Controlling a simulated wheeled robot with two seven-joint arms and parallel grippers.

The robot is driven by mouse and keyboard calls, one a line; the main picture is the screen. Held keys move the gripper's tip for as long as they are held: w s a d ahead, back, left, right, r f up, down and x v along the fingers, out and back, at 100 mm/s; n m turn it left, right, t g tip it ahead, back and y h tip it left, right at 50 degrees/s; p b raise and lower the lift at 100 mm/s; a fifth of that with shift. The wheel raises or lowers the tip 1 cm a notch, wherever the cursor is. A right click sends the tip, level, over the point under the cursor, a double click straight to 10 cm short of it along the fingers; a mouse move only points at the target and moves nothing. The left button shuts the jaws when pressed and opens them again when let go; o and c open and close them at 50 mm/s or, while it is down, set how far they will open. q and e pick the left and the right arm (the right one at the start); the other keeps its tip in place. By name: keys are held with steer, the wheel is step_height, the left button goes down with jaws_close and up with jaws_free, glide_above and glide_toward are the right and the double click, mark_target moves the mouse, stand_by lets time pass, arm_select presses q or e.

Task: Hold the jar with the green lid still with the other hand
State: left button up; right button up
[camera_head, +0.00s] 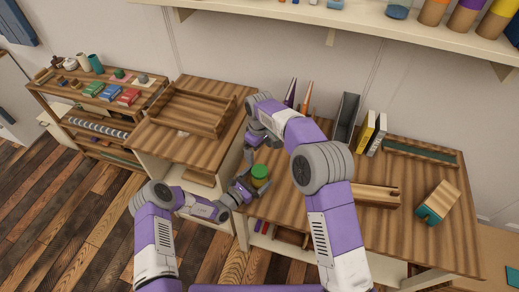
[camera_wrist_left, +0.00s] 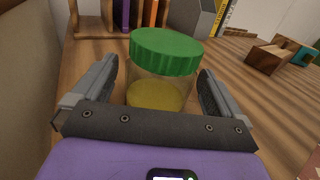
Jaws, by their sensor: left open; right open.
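The jar with the green lid (camera_head: 260,172) stands upright near the left edge of the right-hand table (camera_head: 400,235). In the left wrist view the jar (camera_wrist_left: 165,65) has clear walls and yellow contents in its lower part. My left gripper (camera_head: 244,187) is open, with one finger on each side of the jar; gaps show between the fingers and the jar. My right gripper (camera_head: 252,150) is above and behind the jar, partly hidden by its own arm. Its fingertips are too small to make out clearly.
A wooden tray (camera_head: 222,123) lies on the table to the left. Behind the jar are a grey holder (camera_head: 346,117) and yellow and white books (camera_head: 366,132). A wooden box (camera_head: 376,196) and a wood-and-teal block (camera_head: 437,202) stand to the right. A shelf (camera_head: 330,24) hangs above.

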mark_target(254, 181)
arm_select(q)
steer(key=v, duration=0.7)
steer(key=shift+s+a+p, duration=0.15)
steer(key=shift+p, duration=0.15)
